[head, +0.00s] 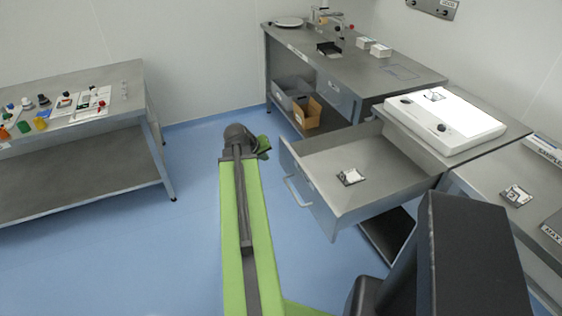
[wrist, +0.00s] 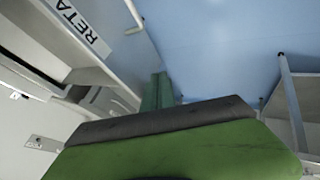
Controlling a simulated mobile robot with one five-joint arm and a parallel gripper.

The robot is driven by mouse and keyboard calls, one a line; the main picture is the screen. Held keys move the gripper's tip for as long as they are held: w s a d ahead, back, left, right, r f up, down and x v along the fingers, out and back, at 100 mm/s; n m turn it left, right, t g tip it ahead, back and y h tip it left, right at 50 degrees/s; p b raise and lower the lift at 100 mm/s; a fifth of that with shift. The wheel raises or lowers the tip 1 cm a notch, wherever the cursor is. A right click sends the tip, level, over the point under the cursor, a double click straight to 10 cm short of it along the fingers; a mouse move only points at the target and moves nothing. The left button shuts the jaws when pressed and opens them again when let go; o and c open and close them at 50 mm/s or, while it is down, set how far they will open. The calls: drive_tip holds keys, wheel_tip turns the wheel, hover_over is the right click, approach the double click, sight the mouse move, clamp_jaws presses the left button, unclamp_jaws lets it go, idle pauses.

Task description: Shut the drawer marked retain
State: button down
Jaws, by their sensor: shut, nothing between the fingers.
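The drawer (head: 375,184) stands pulled out under the bench at centre right in the head view, its front panel (head: 310,200) facing left with a bar handle (head: 299,193). In the wrist view its front carries a label (wrist: 84,27) of which "RETA" is readable, and the handle (wrist: 134,14) shows at the top. A small packet (head: 350,176) lies inside the drawer. My gripper (head: 264,146) is shut and empty, at the end of my green arm, just left of the drawer front's far corner. I cannot tell whether it touches the drawer.
A white light panel (head: 445,122) sits on the bench above the drawer. A back bench (head: 347,75) holds small boxes, with bins (head: 307,114) on its lower shelf. A table with bottles and caps (head: 70,120) stands left. Blue floor (head: 185,235) is clear between.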

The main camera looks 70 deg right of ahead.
drive_tip(key=b, duration=0.9)
approach(284, 162)
wheel_tip(284, 162, down, 5)
drive_tip(key=w, duration=0.2)
drive_tip(key=shift+s+d+r+p, duration=0.3)
drive_tip(key=shift+s+d+r, duration=0.05)
drive_tip(key=shift+s+d, duration=0.3)
drive_tip(key=shift+s+d+r+p, duration=0.25)
drive_tip(key=shift+s+d+r, duration=0.1)
drive_tip(key=shift+s+d, duration=0.25)
